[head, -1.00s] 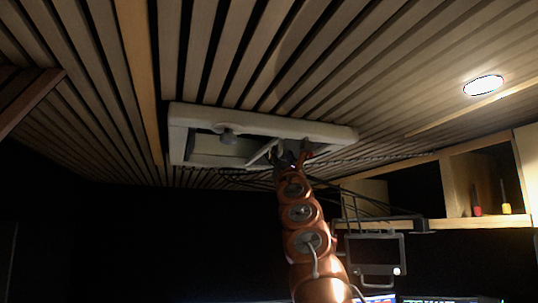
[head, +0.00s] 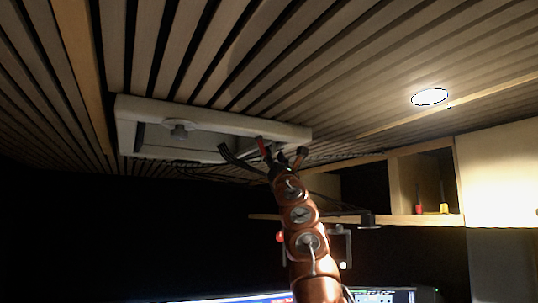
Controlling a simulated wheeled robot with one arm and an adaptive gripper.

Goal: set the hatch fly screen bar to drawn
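The ceiling hatch has a pale rectangular frame (head: 285,130) at the upper left of the head view. I cannot make out the fly screen bar clearly in the dim opening. My gripper (head: 240,154) is raised to the right end of the hatch, with dark fingers across the lower right of the frame. I cannot tell whether it touches the frame, and its finger gap is too small and dark to judge.
A slatted ceiling surrounds the hatch, with a round lamp (head: 430,97) on the right. A wooden shelf (head: 390,219) with a red and a yellow item stands at the right. Lit screens (head: 385,296) are at the bottom. The lower left is dark.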

